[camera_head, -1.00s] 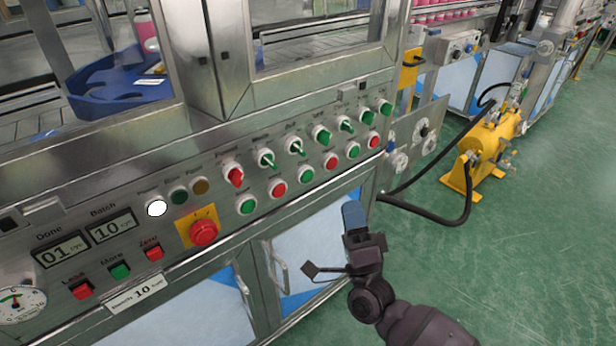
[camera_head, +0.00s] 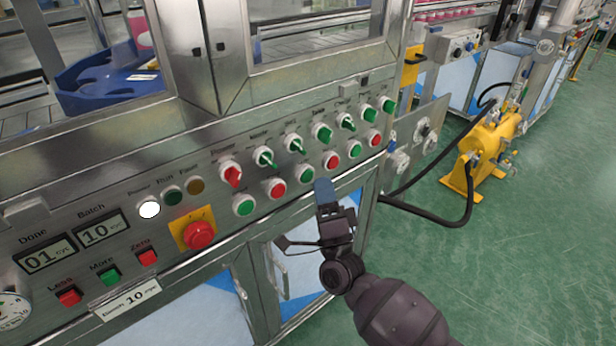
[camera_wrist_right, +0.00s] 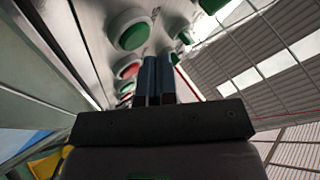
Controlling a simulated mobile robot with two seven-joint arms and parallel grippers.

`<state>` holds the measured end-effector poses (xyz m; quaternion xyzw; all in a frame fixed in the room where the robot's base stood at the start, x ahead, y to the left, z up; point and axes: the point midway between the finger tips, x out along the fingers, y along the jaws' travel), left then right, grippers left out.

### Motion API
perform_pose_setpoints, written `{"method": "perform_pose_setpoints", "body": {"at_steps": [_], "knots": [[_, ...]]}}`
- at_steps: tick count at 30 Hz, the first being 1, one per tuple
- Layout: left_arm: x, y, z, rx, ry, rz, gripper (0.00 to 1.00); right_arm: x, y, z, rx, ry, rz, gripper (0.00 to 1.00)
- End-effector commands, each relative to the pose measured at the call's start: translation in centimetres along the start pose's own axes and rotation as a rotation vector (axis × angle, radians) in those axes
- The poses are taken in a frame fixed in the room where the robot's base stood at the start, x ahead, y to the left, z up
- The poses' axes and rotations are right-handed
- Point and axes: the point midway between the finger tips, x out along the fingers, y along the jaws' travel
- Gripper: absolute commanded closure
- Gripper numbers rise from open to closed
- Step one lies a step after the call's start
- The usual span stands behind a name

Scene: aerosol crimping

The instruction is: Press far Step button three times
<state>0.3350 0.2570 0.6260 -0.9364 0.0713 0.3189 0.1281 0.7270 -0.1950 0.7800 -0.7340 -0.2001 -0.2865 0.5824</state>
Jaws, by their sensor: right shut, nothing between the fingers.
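The control panel (camera_head: 120,190) has two rows of round buttons and switches. Its small labels are too blurred for me to tell surely which one is Step. Green buttons stand at the far end of the upper row (camera_head: 388,104); the lower row ends in a red button (camera_head: 375,138) beside a green one (camera_head: 354,149). My right gripper (camera_head: 323,188) is shut and empty, its blue fingertips just below the lower row, near a green button (camera_head: 304,174) and a red button (camera_head: 331,160). In the wrist view the fingertips (camera_wrist_right: 157,75) point along the panel past a large green button (camera_wrist_right: 130,30). Contact cannot be told.
A red emergency stop (camera_head: 199,235) on a yellow plate and a white lamp (camera_head: 149,209) are at the left. Cabinet door handles (camera_head: 277,275) are below the panel.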

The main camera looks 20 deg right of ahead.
Motion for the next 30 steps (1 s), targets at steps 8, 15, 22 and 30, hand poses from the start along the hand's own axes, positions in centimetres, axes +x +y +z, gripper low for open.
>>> {"method": "perform_pose_setpoints", "body": {"at_steps": [8,15,22,30], "knots": [[-0.01,0.02,0.12,0.000,-0.002,0.000,0.57,0.02,-0.01,-0.01,0.000,0.000,0.000,1.00],[0.02,0.07,0.51,-0.001,-0.011,0.001,0.57,0.01,-0.01,-0.02,0.000,0.000,0.000,1.00],[0.03,0.09,0.60,-0.001,-0.012,0.001,0.57,0.00,-0.01,-0.02,0.000,0.000,0.000,1.00],[0.01,0.09,0.49,-0.004,-0.011,0.000,0.57,0.00,0.00,-0.02,0.000,0.000,0.000,1.00]]}}
